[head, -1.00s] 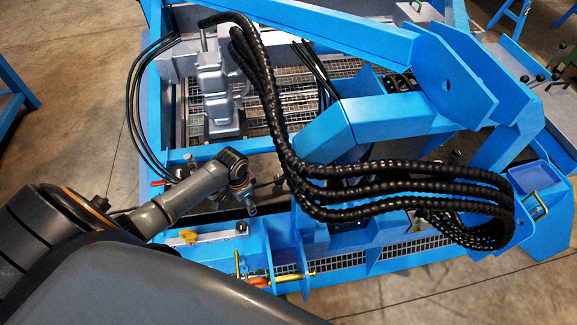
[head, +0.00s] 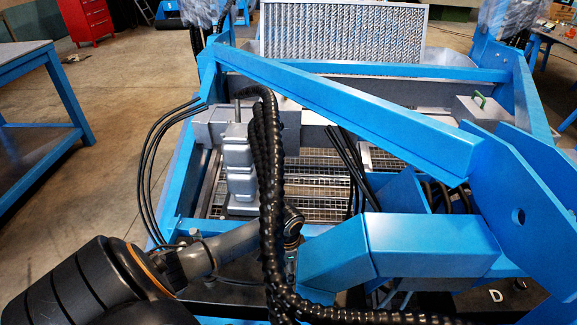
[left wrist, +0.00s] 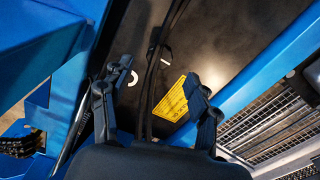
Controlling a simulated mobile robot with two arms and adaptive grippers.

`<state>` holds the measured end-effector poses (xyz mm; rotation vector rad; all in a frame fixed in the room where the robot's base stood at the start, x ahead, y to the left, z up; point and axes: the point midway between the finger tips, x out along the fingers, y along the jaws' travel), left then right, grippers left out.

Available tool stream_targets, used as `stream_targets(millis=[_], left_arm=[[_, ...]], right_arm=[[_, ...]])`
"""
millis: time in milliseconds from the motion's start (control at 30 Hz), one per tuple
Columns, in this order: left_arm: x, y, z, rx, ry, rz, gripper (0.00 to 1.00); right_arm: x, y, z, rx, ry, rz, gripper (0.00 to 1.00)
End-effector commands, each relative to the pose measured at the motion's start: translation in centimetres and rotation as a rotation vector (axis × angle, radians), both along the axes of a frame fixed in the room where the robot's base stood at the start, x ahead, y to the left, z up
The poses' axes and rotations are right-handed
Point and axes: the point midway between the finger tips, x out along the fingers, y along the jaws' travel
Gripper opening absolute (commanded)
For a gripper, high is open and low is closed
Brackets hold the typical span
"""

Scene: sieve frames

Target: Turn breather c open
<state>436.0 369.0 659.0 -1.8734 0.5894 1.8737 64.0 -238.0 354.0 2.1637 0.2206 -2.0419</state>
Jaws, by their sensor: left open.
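I cannot make out breather c for certain in either view. In the left wrist view, a pale curved mark (left wrist: 132,78), perhaps a letter C, lies on a dark panel (left wrist: 215,55) near the left finger. My left gripper (left wrist: 152,100) is open, its two dark fingers apart over this panel, with nothing held. In the head view my left arm comes in from the lower left, and its end is partly hidden behind black ribbed hoses (head: 268,190). A white letter D (head: 495,296) shows on a dark surface at the lower right. My right gripper is not in view.
A blue frame (head: 350,105) with thick beams surrounds wire mesh (head: 310,170). A grey stepped block (head: 238,170) stands beside the hoses. A blue bench (head: 30,75) stands left.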

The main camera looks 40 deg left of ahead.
Motion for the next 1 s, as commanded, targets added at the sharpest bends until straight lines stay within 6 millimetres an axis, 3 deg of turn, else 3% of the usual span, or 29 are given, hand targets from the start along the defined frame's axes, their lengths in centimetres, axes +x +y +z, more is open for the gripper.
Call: stream_targets(millis=[100, 300, 733, 1000], left_arm=[[0.0, 0.0, -2.6, 0.000, 0.003, 0.001, 0.61], [0.0, 0.0, -5.4, 0.001, 0.001, 0.001, 0.61], [0.0, 0.0, -6.3, 0.001, -0.001, 0.000, 0.61], [0.0, 0.0, -6.3, 0.001, -0.001, 0.000, 0.08]], right_arm=[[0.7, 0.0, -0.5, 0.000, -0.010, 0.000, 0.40], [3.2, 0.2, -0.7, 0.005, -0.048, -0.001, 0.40], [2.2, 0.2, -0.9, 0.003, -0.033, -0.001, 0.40], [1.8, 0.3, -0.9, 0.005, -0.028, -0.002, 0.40]])
